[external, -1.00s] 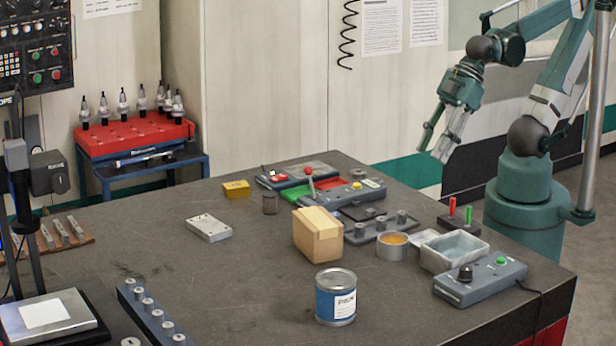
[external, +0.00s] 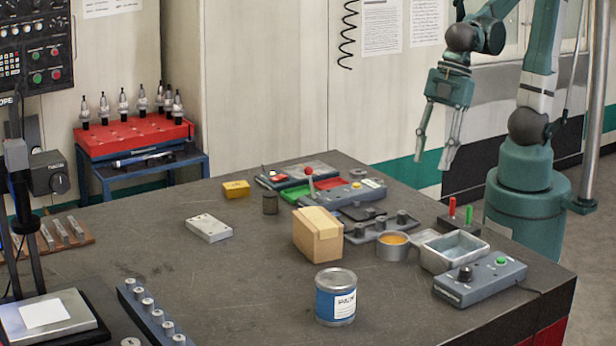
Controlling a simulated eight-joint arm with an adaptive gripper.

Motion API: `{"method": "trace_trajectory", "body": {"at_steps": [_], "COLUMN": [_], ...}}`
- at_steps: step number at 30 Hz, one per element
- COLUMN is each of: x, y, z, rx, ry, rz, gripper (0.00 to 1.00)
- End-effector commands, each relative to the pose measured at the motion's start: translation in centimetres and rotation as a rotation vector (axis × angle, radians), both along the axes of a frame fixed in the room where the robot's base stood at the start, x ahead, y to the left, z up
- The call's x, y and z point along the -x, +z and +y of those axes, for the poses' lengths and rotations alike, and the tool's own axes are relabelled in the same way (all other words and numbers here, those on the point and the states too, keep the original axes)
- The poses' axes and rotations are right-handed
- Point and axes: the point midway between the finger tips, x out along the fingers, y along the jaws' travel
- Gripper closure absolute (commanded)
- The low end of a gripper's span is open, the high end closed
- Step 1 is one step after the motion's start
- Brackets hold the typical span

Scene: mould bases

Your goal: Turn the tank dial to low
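A grey control box (external: 478,282) lies at the right front corner of the table. It carries a black dial knob (external: 465,274) at its left end and a green button (external: 500,261) on its right half. The dial's markings are too small to read. My gripper (external: 433,166) hangs in the air past the table's right back edge, above and behind the tank. Its fingers point down and are spread apart, with nothing between them.
Near the tank stand a round tin (external: 393,247) with orange contents and a stand with red and green pegs (external: 460,215).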

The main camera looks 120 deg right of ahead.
Motion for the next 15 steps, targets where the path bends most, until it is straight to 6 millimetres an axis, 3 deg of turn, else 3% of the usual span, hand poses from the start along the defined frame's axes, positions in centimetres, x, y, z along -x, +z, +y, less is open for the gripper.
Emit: {"method": "trace_trajectory", "body": {"at_steps": [15], "x": [-4.7], "y": [-0.8], "z": [7.4], "rx": [0.07], "ry": [0.229], "rz": [0.108], "gripper": [0.65]}}
